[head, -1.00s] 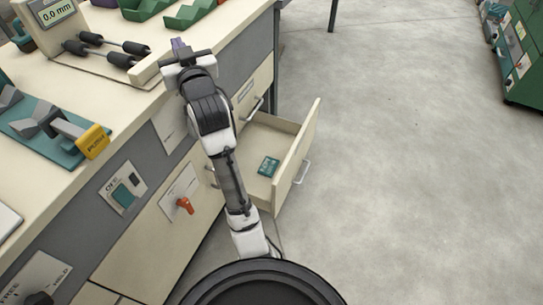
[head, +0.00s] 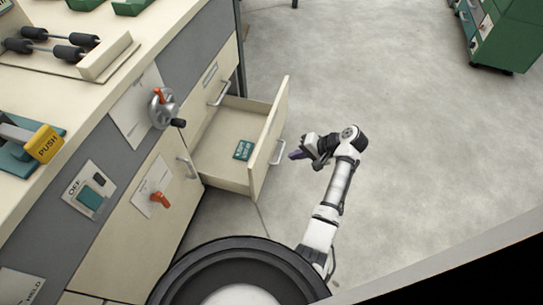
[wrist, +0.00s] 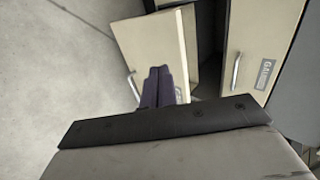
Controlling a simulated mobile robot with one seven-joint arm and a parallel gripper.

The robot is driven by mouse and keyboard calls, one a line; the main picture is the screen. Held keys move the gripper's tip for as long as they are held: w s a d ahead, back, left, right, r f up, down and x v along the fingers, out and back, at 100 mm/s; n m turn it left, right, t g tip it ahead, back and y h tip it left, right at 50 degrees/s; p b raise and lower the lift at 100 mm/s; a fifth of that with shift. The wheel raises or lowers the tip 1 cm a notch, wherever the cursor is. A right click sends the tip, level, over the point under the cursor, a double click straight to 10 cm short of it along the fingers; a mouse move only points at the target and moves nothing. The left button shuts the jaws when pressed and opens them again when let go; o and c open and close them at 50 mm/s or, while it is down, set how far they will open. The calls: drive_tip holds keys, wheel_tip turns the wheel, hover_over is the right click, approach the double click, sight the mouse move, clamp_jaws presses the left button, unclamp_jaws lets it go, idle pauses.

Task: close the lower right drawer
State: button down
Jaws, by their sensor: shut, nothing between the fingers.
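The lower right drawer (head: 274,135) is pulled out from the cream cabinet front, with a small teal box (head: 243,150) lying inside it. Its front panel carries a metal bar handle (head: 277,152). My gripper (head: 296,155) is outside the drawer, just to the right of its front panel near the handle. Its purple fingers are shut and empty. In the wrist view the shut fingers (wrist: 157,86) point toward the outer face of the drawer front (wrist: 152,42). Whether they touch it I cannot tell.
An upper drawer with a handle (head: 219,94) is shut behind the open one. A crank wheel (head: 163,108) and an orange knob (head: 160,199) stick out of the cabinet front. The floor right of my arm is clear. A green cabinet (head: 505,38) stands far right.

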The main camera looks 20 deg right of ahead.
drive_tip(key=w+a+r+x, duration=0.1)
drive_tip(key=r+x, duration=0.1)
drive_tip(key=x, duration=1)
drive_tip(key=shift+w+a+f, duration=0.2)
drive_tip(key=shift+a, duration=0.3)
drive_tip(key=shift+a, duration=0.1)
drive_tip(key=w+a+b, duration=0.1)
drive_tip(key=w+a, duration=0.6)
drive_tip(key=a, duration=0.3)
drive_tip(key=w+a+b, duration=0.1)
drive_tip(key=w+a, duration=0.6)
drive_tip(key=a, duration=0.3)
drive_tip(key=shift+a+r, duration=0.15)
drive_tip(key=shift+a, duration=0.1)
drive_tip(key=shift+a, duration=0.15)
